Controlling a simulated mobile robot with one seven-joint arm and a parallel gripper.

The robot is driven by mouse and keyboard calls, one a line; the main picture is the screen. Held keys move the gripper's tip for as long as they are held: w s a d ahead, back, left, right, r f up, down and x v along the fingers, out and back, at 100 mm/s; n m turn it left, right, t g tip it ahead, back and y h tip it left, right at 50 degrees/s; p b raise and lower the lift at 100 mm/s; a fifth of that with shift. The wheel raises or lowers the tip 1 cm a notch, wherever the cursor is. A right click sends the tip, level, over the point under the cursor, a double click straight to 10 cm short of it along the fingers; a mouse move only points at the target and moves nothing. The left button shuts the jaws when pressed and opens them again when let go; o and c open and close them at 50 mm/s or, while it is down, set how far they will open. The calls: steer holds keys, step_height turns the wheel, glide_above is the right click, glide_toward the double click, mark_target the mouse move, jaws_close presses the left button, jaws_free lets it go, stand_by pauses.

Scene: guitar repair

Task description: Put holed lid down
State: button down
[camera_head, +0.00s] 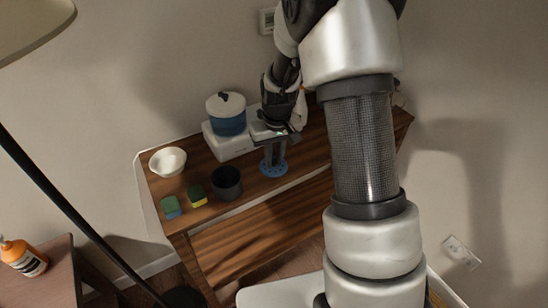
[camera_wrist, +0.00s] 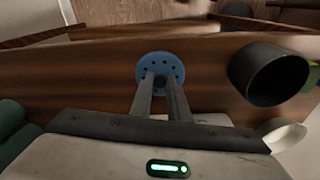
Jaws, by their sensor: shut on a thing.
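The holed lid is a round blue disc with small holes round its face (camera_head: 273,170). It lies flat, at or just above the wooden cabinet top (camera_head: 300,160); I cannot tell whether it touches. My gripper (camera_head: 274,155) points down over it, with both fingers close together at the middle of the lid. In the wrist view the lid (camera_wrist: 160,60) shows beyond the fingertips (camera_wrist: 160,82), which are shut on its centre part. The fingers hide that part of the lid.
A dark open cup (camera_head: 227,183) stands left of the lid. Further left are two sponges (camera_head: 197,195) and a white bowl (camera_head: 168,161). Behind, a blue pot with a white lid (camera_head: 226,115) stands on a white box (camera_head: 230,143). Bare wood lies in front of the lid.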

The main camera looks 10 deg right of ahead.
mark_target(276, 170)
steer(key=c, duration=1.7)
jaws_free()
steer(key=s+r+t+p, duration=0.1)
steer(key=s+r, duration=0.4)
steer(key=r, duration=0.6)
steer(key=s+r+t+p, duration=0.15)
steer(key=s+r, duration=0.35)
steer(key=r, duration=0.7)
steer(key=s+r+m+t, duration=0.15)
steer(key=s+r, duration=0.25)
steer(key=s, duration=1.1)
steer(key=shift+w+r+p, duration=0.15)
steer(key=shift+r+p, duration=7.5)
steer(key=shift+r, duration=0.5)
